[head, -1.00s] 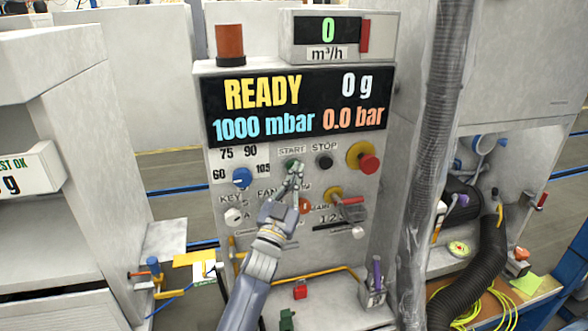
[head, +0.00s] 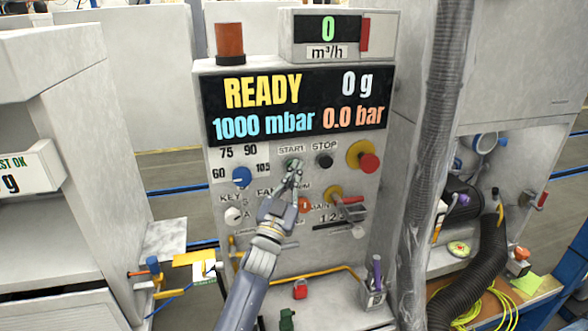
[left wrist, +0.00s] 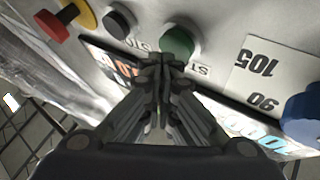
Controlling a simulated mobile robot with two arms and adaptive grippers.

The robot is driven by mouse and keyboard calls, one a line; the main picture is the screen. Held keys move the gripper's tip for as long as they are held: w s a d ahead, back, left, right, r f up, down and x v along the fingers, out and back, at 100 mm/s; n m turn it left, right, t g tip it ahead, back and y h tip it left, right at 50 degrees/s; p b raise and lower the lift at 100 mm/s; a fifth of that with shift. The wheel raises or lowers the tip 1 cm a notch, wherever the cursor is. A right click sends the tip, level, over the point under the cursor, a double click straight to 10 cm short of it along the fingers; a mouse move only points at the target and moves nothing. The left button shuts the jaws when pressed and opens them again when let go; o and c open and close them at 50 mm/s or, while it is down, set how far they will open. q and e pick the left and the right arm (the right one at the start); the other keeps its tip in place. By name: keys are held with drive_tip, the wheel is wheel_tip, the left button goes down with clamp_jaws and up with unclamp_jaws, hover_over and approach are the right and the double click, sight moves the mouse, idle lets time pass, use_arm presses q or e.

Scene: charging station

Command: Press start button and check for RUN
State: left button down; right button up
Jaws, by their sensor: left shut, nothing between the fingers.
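The green start button (head: 292,163) is on the grey panel below the START label, partly covered by my fingertips in the head view. It shows as a round green knob in the left wrist view (left wrist: 178,42). My left gripper (head: 296,173) is shut and empty, its tips at the button's lower edge. In the left wrist view the closed fingertips (left wrist: 161,62) lie beside the button; I cannot tell whether they touch it. The display (head: 297,104) reads READY, 0 g, 1000 mbar and 0.0 bar. My right gripper is not in view.
The black stop button (head: 325,160) and the red emergency knob (head: 369,163) sit right of the start button. A blue dial (head: 242,177) is to its left. A red-handled lever (head: 347,199) is below. A thick grey hose (head: 432,130) runs down the right side.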

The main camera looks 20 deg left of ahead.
use_arm(q)
drive_tip(key=shift+w+a, duration=0.3)
drive_tip(key=shift+w, duration=0.15)
idle(0.8)
idle(0.3)
drive_tip(key=shift+s+d, duration=0.55)
drive_tip(key=shift+s, duration=0.2)
drive_tip(key=s+d+p, duration=0.1)
drive_tip(key=s, duration=0.1)
drive_tip(key=s+d+p, duration=0.1)
drive_tip(key=s, duration=0.1)
drive_tip(key=shift+d, duration=0.4)
idle(0.5)
